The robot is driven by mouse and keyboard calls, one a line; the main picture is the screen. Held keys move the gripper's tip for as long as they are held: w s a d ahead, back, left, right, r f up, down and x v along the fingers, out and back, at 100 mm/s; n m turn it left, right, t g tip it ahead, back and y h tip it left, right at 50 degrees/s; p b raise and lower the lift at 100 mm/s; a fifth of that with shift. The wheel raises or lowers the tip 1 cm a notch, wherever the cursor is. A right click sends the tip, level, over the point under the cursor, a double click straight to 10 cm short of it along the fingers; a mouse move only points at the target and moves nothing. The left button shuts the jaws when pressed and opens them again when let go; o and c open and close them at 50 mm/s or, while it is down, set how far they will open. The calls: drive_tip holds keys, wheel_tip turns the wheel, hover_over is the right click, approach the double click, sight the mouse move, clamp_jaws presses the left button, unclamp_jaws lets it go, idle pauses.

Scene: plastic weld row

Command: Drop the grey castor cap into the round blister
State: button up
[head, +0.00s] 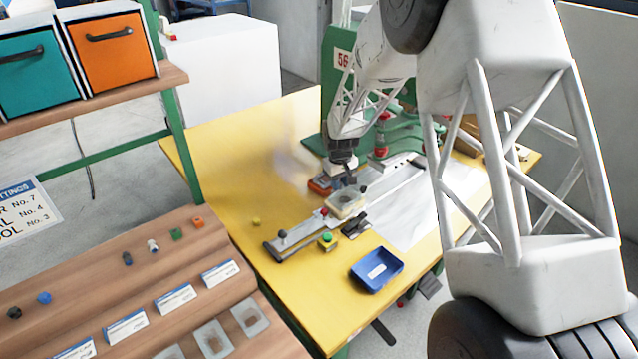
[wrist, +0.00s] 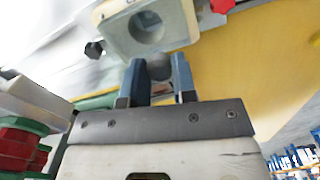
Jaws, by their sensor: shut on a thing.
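My gripper (wrist: 160,80) is shut on the grey castor cap (wrist: 159,69), a small round grey piece between the blue fingertips in the wrist view. Just past the fingertips is a cream block with a round recess, the round blister (wrist: 147,28), which looks empty. In the head view my gripper (head: 348,181) is over the far side of the cream block with the round blister (head: 346,204). The cap is too small to make out there. The cap is outside the recess; its exact height above the block is hard to tell.
The block sits on a grey rail with a black knob (head: 282,234) and a red knob (head: 323,212). A green button box (head: 327,240), black clamps (head: 355,226) and a blue tray (head: 377,268) are on the near side. The green machine (head: 392,140) stands behind. The yellow bench's left is mostly clear.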

sight(345, 194)
drive_tip(key=shift+d+m, duration=0.3)
drive_tip(key=shift+d, duration=0.75)
drive_tip(key=shift+f, duration=0.2)
drive_tip(key=shift+f, duration=2.05)
drive_tip(key=shift+f, duration=0.35)
idle(0.6)
drive_tip(key=o, duration=1)
drive_tip(key=shift+c, duration=0.2)
drive_tip(key=c, duration=0.4)
drive_tip(key=shift+c, duration=0.2)
